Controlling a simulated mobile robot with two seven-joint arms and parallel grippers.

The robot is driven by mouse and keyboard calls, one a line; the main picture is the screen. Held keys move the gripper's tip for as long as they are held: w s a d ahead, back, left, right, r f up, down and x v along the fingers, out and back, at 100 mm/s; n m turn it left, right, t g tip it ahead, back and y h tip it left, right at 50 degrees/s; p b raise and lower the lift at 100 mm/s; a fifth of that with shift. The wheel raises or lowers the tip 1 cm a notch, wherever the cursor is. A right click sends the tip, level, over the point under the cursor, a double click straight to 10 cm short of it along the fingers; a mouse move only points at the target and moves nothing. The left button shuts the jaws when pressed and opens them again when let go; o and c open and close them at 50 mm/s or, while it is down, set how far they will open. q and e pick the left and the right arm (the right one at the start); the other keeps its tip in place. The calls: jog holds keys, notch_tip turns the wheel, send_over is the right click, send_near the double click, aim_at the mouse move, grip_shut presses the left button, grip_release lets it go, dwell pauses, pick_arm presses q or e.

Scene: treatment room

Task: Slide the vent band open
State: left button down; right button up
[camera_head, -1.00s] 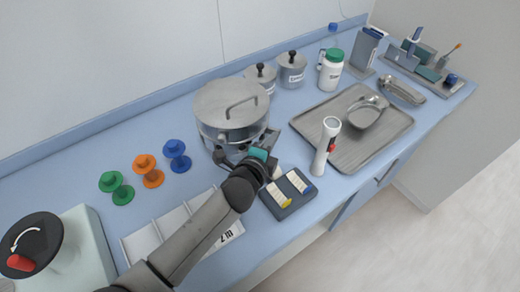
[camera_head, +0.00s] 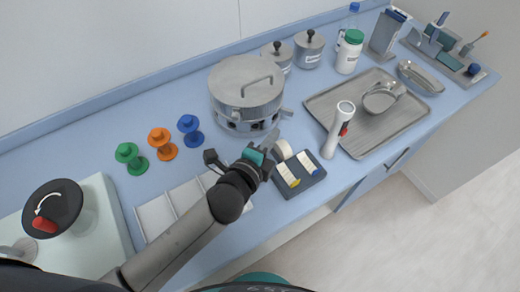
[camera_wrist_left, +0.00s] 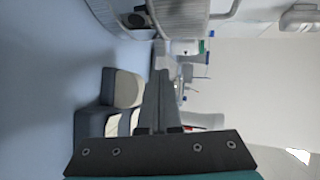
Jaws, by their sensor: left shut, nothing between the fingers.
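The metal drum (camera_head: 246,90) with a lid and handle stands on the blue counter near the back wall. Its vent band (camera_head: 243,123) runs round the lower wall and shows dark holes; a small tab (camera_head: 287,112) sticks out at its right. The band also shows at the top of the left wrist view (camera_wrist_left: 134,20), with a dark hole. My left gripper (camera_head: 272,137) is shut and empty, just in front of the drum's lower right side. In the left wrist view its fingers (camera_wrist_left: 161,78) point at the drum, apparently apart from it. My right gripper is not in view.
A dark holder (camera_head: 300,184) with labelled pieces lies right of my left gripper.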

pick_arm(q)
jog(key=v, duration=0.6)
jog(key=shift+s, duration=0.3)
jog(key=shift+a, duration=0.15)
